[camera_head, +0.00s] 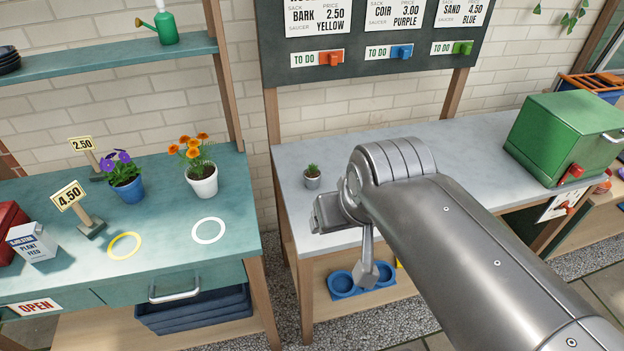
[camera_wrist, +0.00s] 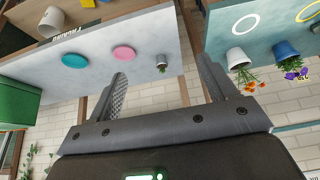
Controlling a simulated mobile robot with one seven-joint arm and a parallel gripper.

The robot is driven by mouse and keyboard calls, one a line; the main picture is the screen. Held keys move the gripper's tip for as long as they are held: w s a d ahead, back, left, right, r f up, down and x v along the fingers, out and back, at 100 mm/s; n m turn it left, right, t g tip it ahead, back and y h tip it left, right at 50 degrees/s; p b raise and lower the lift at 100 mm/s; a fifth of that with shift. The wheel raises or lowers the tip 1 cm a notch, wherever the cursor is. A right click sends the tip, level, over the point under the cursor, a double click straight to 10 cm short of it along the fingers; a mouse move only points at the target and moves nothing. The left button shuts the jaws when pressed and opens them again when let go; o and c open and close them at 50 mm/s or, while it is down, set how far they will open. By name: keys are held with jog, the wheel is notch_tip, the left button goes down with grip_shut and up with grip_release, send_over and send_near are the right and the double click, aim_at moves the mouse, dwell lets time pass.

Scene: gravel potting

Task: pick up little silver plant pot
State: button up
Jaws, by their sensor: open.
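The little silver plant pot (camera_head: 312,182) holds a small green plant. It stands upright near the left end of the grey bench, left of my arm in the head view. In the wrist view, which is upside down, the pot (camera_wrist: 161,67) appears between and beyond my gripper's two fingers. In the head view my gripper (camera_head: 370,268) hangs below and right of the pot in the picture, partly hidden by my arm.
The grey bench (camera_head: 440,145) is clear around the pot. Teal (camera_wrist: 75,60) and pink (camera_wrist: 123,53) discs lie on it. A green box (camera_head: 565,138) stands at its right. On the teal bench left are a white pot (camera_head: 203,184) with orange flowers and a blue pot (camera_head: 130,190).

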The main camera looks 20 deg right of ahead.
jog(key=w, duration=1)
jog(key=n+g, duration=0.1)
send_over(312, 172)
jog(key=s, duration=0.3)
notch_tip(312, 172, down, 18)
jog(key=x, duration=1.1)
jog(key=shift+f, duration=0.2)
jog(key=c, duration=1.1)
jog(key=shift+r, duration=0.1)
